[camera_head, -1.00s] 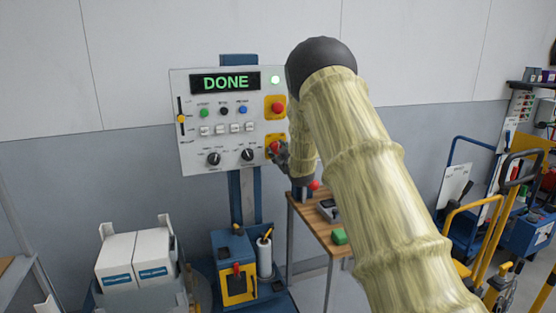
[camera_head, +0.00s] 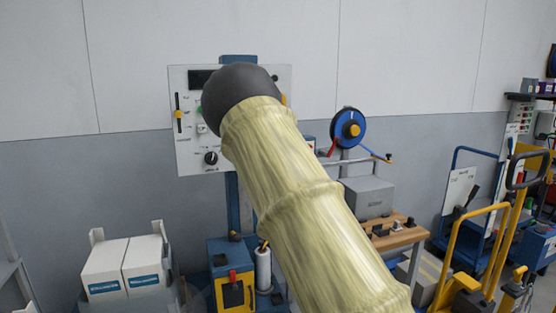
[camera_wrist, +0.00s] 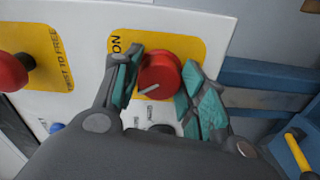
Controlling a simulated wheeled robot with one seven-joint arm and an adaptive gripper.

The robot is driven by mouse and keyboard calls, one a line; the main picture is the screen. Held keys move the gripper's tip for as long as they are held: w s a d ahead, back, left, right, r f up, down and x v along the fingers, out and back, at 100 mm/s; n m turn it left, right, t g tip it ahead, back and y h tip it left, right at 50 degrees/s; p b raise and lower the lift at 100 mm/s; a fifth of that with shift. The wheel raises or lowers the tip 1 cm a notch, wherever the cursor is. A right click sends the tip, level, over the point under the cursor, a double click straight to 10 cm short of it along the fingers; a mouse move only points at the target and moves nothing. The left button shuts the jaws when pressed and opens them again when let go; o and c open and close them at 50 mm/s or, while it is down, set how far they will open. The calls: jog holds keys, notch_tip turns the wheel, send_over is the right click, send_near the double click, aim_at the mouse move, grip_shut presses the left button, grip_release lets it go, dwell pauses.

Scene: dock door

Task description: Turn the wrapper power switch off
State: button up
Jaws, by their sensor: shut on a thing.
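The wrapper power switch is a red round knob (camera_wrist: 158,74) with a white mark, on a yellow plate (camera_wrist: 190,48) reading "ON", in the wrist view. My gripper (camera_wrist: 161,88) has its teal-padded fingers on either side of the knob and is shut on it. The white mark points to the lower left in that view. The control panel (camera_head: 186,150) stands against the wall in the head view. My arm hides the switch, my gripper and much of the panel there. The visible part of the display (camera_head: 199,79) is dark.
A red emergency-stop button (camera_wrist: 12,72) on a yellow plate sits beside the switch. A blue post (camera_wrist: 265,75) runs right of the panel. A wooden bench (camera_head: 400,238) with a grey box (camera_head: 369,198) and white cartons (camera_head: 125,268) stand lower in the head view.

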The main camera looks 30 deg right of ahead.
jog(key=shift+f+n+b, duration=0.1)
jog(key=shift+n+b, duration=0.75)
jog(key=shift+n, duration=0.15)
jog(key=o, duration=1)
jog(key=shift+o, duration=0.2)
jog(key=v, duration=1.2)
jog(key=shift+d, duration=0.1)
